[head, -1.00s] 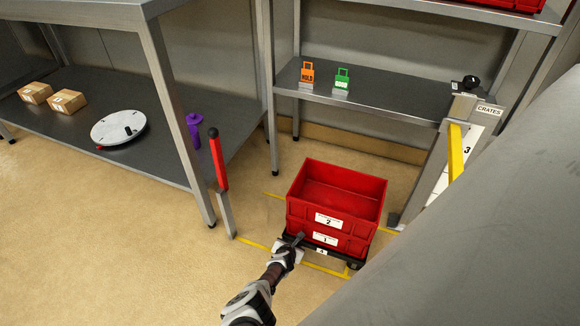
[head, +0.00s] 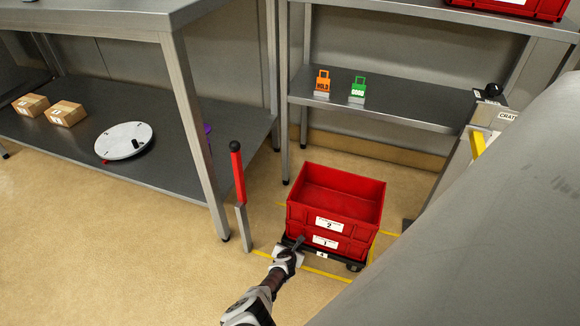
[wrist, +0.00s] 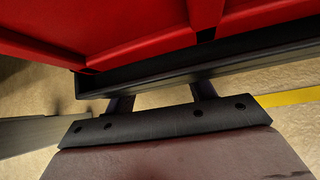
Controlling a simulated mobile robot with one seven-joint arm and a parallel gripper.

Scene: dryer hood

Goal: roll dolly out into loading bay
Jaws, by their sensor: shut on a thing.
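The dolly (head: 352,266) is a low black platform on casters, with a small label 4 on its front edge. Red crates (head: 316,235) labelled 2 and 1 are stacked on it, and the top one is open and looks empty. My gripper (head: 294,246) is at the dolly's front left edge, shut on it. In the wrist view the jaws (wrist: 160,105) meet the black dolly edge (wrist: 240,62) below the red crate (wrist: 130,30). The fingertips are hidden under that edge. Yellow floor lines (head: 325,273) run around the dolly.
A post with a red handle (head: 238,172) stands just left of the dolly. A steel bench (head: 180,120) is at left, and a shelf with orange and green tags (head: 357,88) is behind. A post labelled crates (head: 507,116) stands at right. Open floor lies front left.

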